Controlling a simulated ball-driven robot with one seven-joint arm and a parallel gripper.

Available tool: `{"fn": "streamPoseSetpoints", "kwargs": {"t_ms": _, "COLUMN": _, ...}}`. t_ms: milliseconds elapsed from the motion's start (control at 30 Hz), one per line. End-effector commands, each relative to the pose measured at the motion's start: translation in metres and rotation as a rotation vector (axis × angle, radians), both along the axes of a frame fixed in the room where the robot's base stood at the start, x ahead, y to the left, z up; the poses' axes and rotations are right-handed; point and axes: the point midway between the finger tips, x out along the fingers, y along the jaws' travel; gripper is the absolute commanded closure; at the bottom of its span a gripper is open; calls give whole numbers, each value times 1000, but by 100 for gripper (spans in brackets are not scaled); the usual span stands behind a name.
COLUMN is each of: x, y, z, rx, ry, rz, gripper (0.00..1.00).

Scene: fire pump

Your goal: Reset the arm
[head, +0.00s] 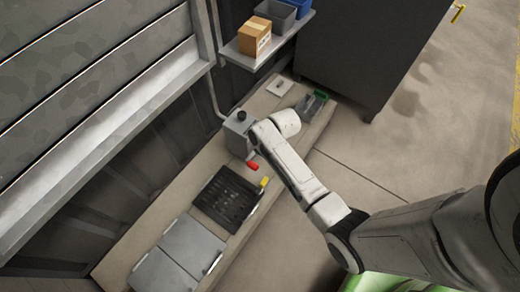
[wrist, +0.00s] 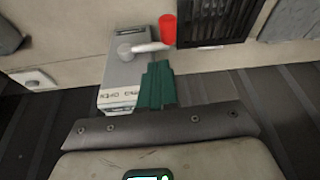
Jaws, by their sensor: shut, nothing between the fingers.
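My gripper (wrist: 155,66) shows in the wrist view as short green fingers, shut with nothing between them. The fingers appear in front of a grey box (wrist: 123,75) with lettering on its face; I cannot tell how far apart they are. A lever with a red handle (wrist: 168,29) sticks out from the box to the right. In the head view the grey box (head: 237,133) stands on the bench beside the wall, with the red handle (head: 253,166) at its lower right. My bent arm reaches over the bench there, and its links hide the gripper.
On the long bench (head: 180,205) lie a black slotted tray (head: 227,199), grey panels (head: 192,243), a white plate (head: 280,85) and a grey-green item (head: 313,104). A shelf (head: 262,55) above holds a cardboard box (head: 254,37) and bins. A dark cabinet (head: 365,45) stands beyond; floor is open at right.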

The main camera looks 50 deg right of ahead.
Motion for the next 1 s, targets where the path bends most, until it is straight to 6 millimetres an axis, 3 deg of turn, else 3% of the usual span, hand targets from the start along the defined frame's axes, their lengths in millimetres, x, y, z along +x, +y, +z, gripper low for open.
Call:
{"fn": "streamPoseSetpoints", "kwargs": {"t_ms": 33, "x": -3, "y": 0, "z": 14, "rx": 0, "ry": -2, "rz": -1, "gripper": 100}}
{"fn": "streamPoseSetpoints", "kwargs": {"t_ms": 233, "x": -12, "y": 1, "z": 39, "rx": -1, "ry": 0, "rz": 0, "gripper": 100}}
{"fn": "streamPoseSetpoints", "kwargs": {"t_ms": 700, "x": -17, "y": 3, "z": 47, "rx": 0, "ry": 2, "rz": -1, "gripper": 100}}
{"fn": "streamPoseSetpoints", "kwargs": {"t_ms": 867, "x": -44, "y": 37, "z": 59, "rx": 14, "ry": 46, "rz": -12, "gripper": 100}}
{"fn": "streamPoseSetpoints", "kwargs": {"t_ms": 1000, "x": -89, "y": 72, "z": 85, "rx": 13, "ry": 111, "rz": -46, "gripper": 100}}
